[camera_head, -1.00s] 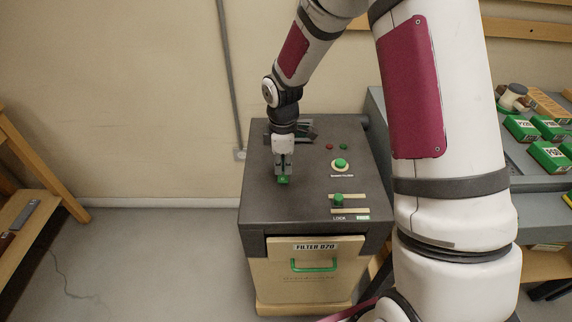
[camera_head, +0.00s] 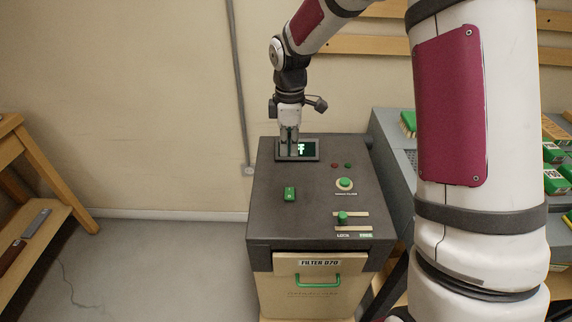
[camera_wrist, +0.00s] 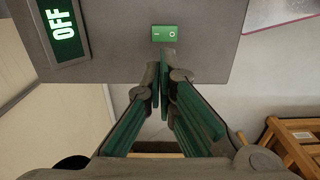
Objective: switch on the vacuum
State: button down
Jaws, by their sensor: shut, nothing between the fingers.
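The vacuum (camera_head: 320,205) is a dark-topped cabinet with a pale front. A green rocker switch (camera_head: 290,194) sits on its top; in the wrist view the switch (camera_wrist: 164,33) shows I and O marks. Behind it, a display (camera_head: 311,150) glows green, partly hidden by my gripper in the head view. In the wrist view the display (camera_wrist: 63,30) reads OFF. My gripper (camera_head: 290,154) is shut and empty, pointing down in front of the display. In the wrist view its fingertips (camera_wrist: 163,56) appear just below the switch, apart from it.
A round green button (camera_head: 344,184), small red and green lamps (camera_head: 341,166) and a green-knobbed slider (camera_head: 343,217) are on the right of the top. The front has a drawer with a green handle (camera_head: 318,281). A wooden bench (camera_head: 40,190) stands left.

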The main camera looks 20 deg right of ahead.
aim_at(289, 190)
notch_tip(289, 190, down, 14)
jog(key=shift+r, duration=0.15)
jog(key=shift+w+d, duration=0.1)
dwell(0.5)
jog(key=shift+w+f+b, duration=0.1)
jog(key=shift+f+b, duration=0.25)
jog(key=shift+f, duration=0.25)
